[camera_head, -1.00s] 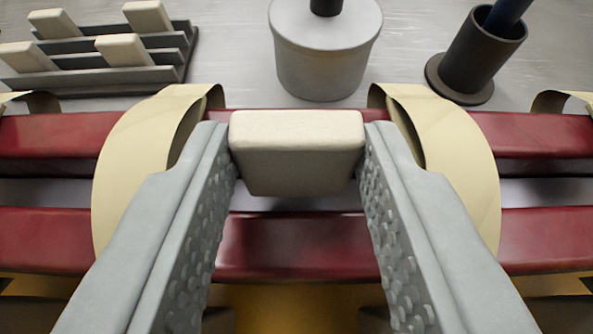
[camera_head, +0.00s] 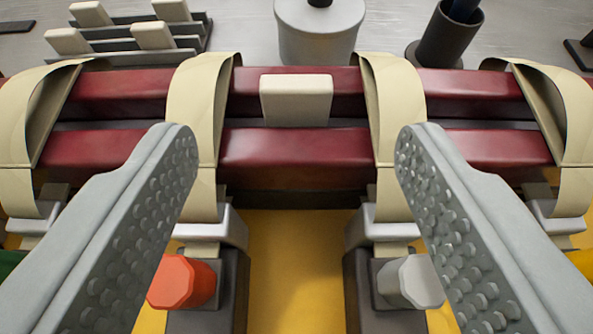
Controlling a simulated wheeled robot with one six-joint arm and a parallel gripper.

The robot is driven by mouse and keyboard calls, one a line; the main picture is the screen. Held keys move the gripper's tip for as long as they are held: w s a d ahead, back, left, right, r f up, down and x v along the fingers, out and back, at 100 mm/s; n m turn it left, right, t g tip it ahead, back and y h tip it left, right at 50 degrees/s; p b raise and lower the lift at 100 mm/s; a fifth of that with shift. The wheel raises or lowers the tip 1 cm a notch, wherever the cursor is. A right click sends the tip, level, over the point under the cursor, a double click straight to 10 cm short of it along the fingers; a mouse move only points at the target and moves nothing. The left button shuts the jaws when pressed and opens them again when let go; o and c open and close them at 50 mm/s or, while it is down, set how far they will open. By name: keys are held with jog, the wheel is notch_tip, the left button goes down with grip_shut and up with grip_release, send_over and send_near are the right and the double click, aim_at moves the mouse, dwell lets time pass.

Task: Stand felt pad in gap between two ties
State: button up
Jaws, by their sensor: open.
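A cream felt pad (camera_head: 296,101) stands in the gap between the two dark red winding bars, midway between two cream ties. The left tie (camera_head: 203,95) and the right tie (camera_head: 394,95) wrap over the bars, with clear space between each tie and the pad. The far bar (camera_head: 250,82) is behind the pad and the near bar (camera_head: 296,158) is in front of it. The pad's lower edge is hidden in the gap. My gripper (camera_head: 292,140) is open and empty, its fingers spread wide on the near side, apart from the pad.
A stepped grey rack (camera_head: 125,45) with several cream pads stands at back left. A grey lidded pot (camera_head: 318,32) and a dark cup (camera_head: 448,35) stand behind the bars. An orange knob (camera_head: 181,282) and a grey knob (camera_head: 410,281) sit in front. More ties wrap the bars at both sides.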

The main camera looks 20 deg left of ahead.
jog(key=v, duration=1.1)
jog(key=s+d+r+m+t+h, duration=0.1)
jog(key=s+d, duration=0.5)
jog(key=s, duration=0.4)
jog(key=s+d+r+m+t+h, duration=0.1)
jog(key=s+d+t, duration=0.1)
jog(key=s+d, duration=0.5)
jog(key=s+d+r+m+t+h, duration=0.1)
jog(key=s+d, duration=0.5)
jog(key=s, duration=0.8)
jog(key=shift+s+d+r+t+h, duration=0.2)
jog(key=shift+d+r+t+h, duration=0.1)
jog(key=shift+r+t, duration=0.3)
jog(key=shift+c, duration=0.4)
